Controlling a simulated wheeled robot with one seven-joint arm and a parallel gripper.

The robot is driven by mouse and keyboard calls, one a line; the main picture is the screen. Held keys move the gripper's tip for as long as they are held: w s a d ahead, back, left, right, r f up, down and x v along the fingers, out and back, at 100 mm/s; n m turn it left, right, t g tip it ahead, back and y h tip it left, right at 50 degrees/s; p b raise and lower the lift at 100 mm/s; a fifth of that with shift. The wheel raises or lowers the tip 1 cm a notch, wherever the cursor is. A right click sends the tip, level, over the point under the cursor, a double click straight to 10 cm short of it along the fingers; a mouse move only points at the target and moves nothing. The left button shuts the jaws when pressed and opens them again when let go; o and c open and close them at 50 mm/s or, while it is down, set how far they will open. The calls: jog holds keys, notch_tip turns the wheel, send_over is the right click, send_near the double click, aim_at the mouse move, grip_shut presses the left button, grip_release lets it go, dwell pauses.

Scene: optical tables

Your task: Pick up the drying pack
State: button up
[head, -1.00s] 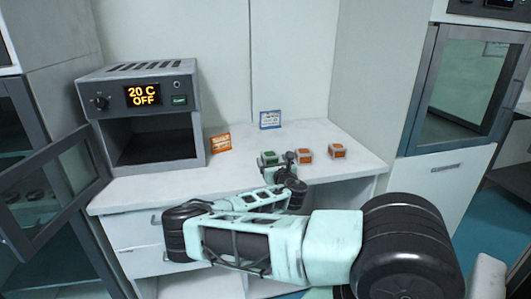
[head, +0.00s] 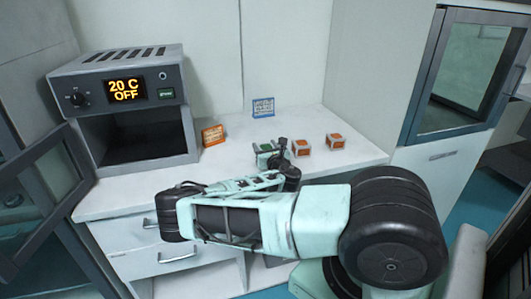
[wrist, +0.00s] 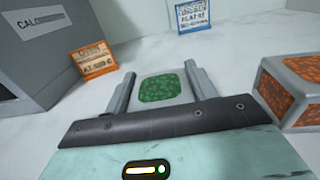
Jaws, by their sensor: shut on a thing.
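Three small grey packs with coloured bead windows are on the white bench. One has a green window (head: 264,147); two have orange windows, one (head: 301,148) just right of my gripper and one (head: 336,142) farther right. My gripper (head: 270,154) is at the green one. In the wrist view, the green-windowed pack (wrist: 160,88) sits between the two fingers of my gripper (wrist: 160,80), which is shut on it. Its underside is hidden, so I cannot tell if it touches the bench. An orange-windowed pack (wrist: 290,88) shows at the right edge of the wrist view.
A grey oven (head: 180,100) reading "20 C OFF" stands open-fronted at the left of the bench (head: 230,165). An orange card (head: 213,135) and a blue card (head: 263,107) stand near the back. A glass-door cabinet (head: 465,65) is at right; an open door (head: 45,185) is at left.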

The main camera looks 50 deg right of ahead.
jog(key=shift+c, duration=1.4)
jog(key=shift+r, duration=0.1)
